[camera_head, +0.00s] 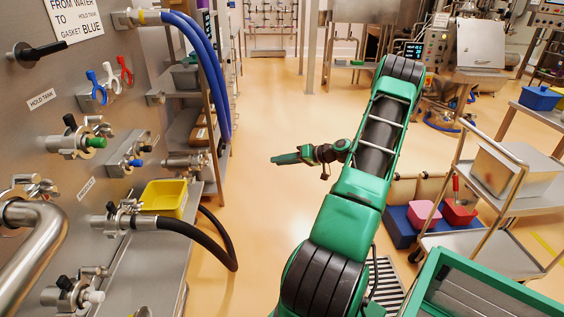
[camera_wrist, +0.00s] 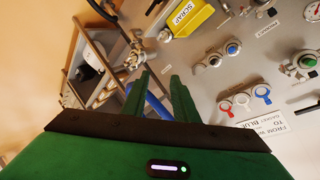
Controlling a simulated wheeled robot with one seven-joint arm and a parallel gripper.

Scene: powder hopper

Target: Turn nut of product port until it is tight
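The steel panel (camera_head: 60,75) at the left of the head view carries several clamped ports. One port (camera_head: 85,139) has a green plug, one (camera_head: 122,219) holds a black hose, and a lower one (camera_head: 75,292) has a white plug. A label (camera_wrist: 266,30) at the upper right of the wrist view appears to read PRODUCT; a fitting beside it is cut off by the top edge. I cannot tell which nut is the product port's or how tight it is. My gripper (camera_head: 285,159) is in free space right of the panel. Its fingers (camera_wrist: 158,76) are apart and empty.
A yellow bin (camera_head: 165,198), marked SCRAP in the wrist view (camera_wrist: 187,17), sits by the panel. Blue hoses (camera_head: 212,75) and a black hose (camera_head: 225,240) hang nearby. A trolley (camera_head: 480,240) stands right; the middle floor is open.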

